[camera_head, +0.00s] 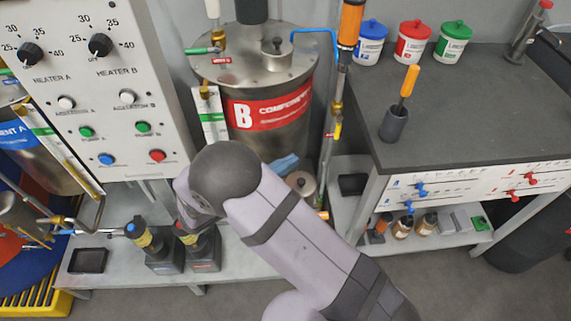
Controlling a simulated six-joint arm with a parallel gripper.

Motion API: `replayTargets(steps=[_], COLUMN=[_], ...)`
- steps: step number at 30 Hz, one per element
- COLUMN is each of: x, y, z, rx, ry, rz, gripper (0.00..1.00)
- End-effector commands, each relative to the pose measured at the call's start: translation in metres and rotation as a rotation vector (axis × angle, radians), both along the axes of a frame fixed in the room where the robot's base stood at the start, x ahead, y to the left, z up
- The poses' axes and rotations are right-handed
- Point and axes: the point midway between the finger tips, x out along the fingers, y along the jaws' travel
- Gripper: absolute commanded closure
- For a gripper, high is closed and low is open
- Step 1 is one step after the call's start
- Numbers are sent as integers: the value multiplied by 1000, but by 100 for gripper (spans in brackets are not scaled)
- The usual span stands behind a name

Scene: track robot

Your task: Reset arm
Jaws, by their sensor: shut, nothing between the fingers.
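My grey arm rises from the bottom right to a dark rounded joint in the middle of the view. A paler link beyond it points down toward two dark bottles on the low shelf, and no fingers can be made out. The bottle with the blue top (153,246) stands to the left. The bottle with the red top (199,245) stands beside it, close to my arm's far end and partly covered by it. I cannot tell whether my arm touches it.
A control panel (95,80) is at the upper left and a steel tank (262,100) behind my arm. A dark workbench (470,110) at the right carries three lidded tubs and a holder (394,124) with an orange-handled tool. Grey floor shows at the bottom.

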Motion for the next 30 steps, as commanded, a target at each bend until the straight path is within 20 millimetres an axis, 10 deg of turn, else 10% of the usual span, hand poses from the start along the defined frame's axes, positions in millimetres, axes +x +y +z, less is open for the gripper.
replayTargets(steps=[10, 16, 24, 30], x=[-3, -21, -108, -167], y=[-2, -47, -126, -127], z=[0, -3, -24, -38], rx=[12, 155, 636, 1044], ry=[2, 21, -42, -249], rz=[-14, -185, -718, -1135], gripper=[100, 100, 100, 100])
